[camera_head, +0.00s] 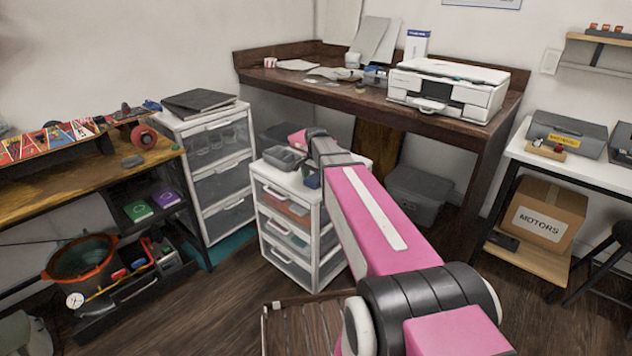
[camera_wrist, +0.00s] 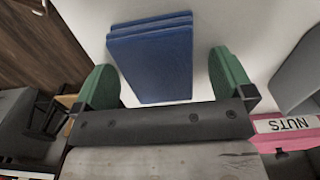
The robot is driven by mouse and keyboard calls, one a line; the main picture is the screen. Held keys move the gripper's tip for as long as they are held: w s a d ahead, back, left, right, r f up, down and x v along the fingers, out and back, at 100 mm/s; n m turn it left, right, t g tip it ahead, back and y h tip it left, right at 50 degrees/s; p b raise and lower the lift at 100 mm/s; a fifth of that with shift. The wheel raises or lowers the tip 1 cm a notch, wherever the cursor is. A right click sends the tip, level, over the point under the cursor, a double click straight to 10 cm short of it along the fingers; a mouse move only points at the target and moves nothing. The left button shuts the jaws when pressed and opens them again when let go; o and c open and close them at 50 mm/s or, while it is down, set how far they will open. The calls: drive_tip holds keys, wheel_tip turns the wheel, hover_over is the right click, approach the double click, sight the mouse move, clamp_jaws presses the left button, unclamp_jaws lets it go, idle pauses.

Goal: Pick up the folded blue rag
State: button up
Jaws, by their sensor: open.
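The folded blue rag (camera_wrist: 155,58) lies on a white surface in the wrist view, with its layers showing at the far edge. A small blue patch of the rag (camera_head: 312,180) shows on top of the small white drawer unit (camera_head: 262,182) in the head view, partly hidden by my arm. My gripper (camera_wrist: 164,68) is open, with one green finger on each side of the rag. A gap shows between the rag and the right finger; the left finger is close to the rag's left edge. I cannot tell the height of the fingers above the surface.
A taller drawer unit (camera_head: 215,165) stands left, and a brown desk (camera_head: 345,96) behind.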

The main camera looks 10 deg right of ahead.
sight(314, 178)
drive_tip(key=c, duration=1)
drive_tip(key=shift+r, duration=0.1)
drive_tip(key=shift+r, duration=0.45)
drive_tip(key=r, duration=0.3)
drive_tip(key=shift+s+a+r, duration=0.3)
drive_tip(key=shift+a+r, duration=0.05)
drive_tip(key=shift+a, duration=0.05)
drive_tip(key=s+a+r, duration=0.5)
drive_tip(key=a+r, duration=0.1)
drive_tip(key=a, duration=0.3)
drive_tip(key=shift+s+r, duration=0.15)
drive_tip(key=shift+s, duration=0.05)
drive_tip(key=shift+a, duration=0.1)
drive_tip(key=shift+o, duration=0.3)
